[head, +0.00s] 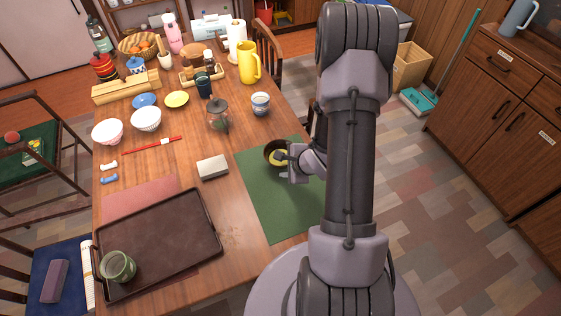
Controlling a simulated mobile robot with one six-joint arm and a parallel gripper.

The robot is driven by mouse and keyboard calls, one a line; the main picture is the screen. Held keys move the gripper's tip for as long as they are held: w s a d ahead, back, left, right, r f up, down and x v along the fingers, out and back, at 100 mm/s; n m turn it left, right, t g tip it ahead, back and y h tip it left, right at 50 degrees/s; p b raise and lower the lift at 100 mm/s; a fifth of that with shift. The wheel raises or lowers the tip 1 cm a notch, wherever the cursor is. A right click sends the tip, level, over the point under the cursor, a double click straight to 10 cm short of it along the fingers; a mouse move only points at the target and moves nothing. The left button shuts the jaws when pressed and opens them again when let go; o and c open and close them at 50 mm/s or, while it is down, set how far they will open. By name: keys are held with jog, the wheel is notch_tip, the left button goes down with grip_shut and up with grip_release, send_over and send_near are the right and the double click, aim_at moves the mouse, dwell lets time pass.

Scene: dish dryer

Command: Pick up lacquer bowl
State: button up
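The lacquer bowl (268,149) is small and dark outside with a yellow inside. It sits on the green mat (265,195), near the mat's far part. My gripper (283,166) is right at the bowl's near right side. Its two fingertips look apart, one over the bowl's inside and one outside the near rim. The fingers hide the bowl's right part, and I cannot tell whether they touch it.
A grey-beige block (212,167) lies left of the mat. A dark tray (160,240) with a green cup (118,267) is at the front left. The mat's near part is clear.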

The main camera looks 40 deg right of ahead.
jog(key=shift+x, duration=1.15)
jog(key=shift+s, duration=0.1)
grip_shut()
jog(key=shift+r, duration=0.1)
